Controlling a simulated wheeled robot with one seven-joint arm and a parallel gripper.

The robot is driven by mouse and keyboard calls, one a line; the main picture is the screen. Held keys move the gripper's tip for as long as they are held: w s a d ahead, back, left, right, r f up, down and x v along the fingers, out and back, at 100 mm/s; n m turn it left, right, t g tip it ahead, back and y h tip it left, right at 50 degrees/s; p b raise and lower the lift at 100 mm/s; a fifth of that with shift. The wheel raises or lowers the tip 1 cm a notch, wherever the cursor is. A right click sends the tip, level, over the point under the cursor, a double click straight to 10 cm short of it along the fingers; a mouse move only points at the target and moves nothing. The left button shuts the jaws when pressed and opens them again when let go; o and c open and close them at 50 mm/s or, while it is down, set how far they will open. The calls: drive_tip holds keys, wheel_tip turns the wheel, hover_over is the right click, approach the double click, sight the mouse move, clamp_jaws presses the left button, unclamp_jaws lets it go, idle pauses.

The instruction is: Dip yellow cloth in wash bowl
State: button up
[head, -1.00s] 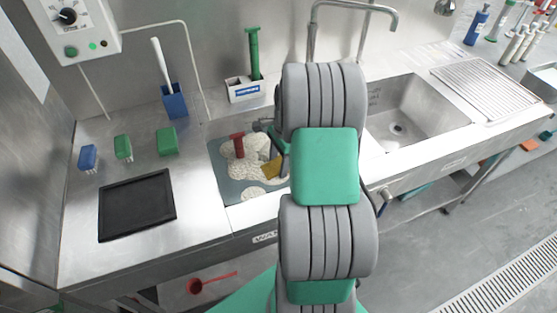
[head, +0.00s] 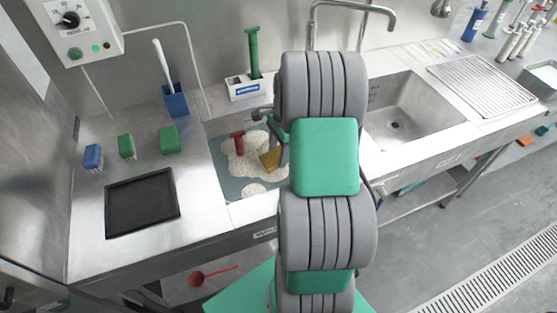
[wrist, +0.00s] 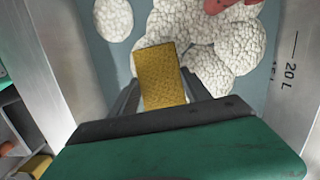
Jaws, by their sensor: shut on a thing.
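The yellow cloth (wrist: 161,75) is between the fingers of my gripper (wrist: 160,95) in the wrist view, with white foam just beyond it. It also shows in the head view (head: 270,159), over the foamy basin. The wash bowl (head: 232,187) is the left basin, with blue-grey water and clumps of white foam (head: 247,168). My gripper is shut on the cloth. I cannot tell whether the cloth touches the water or foam. My arm hides the right part of the basin in the head view.
A red-handled tool (head: 238,142) stands in the foam. Blue (head: 93,156) and green brushes (head: 169,140) and a black tray (head: 142,203) lie on the left counter. A tall faucet (head: 352,8) rises behind my arm. An empty sink (head: 405,110) is at right.

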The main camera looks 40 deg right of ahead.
sight(278, 154)
wheel_tip(278, 154, up, 13)
drive_tip(key=p, duration=0.9)
drive_tip(key=shift+f, duration=0.2)
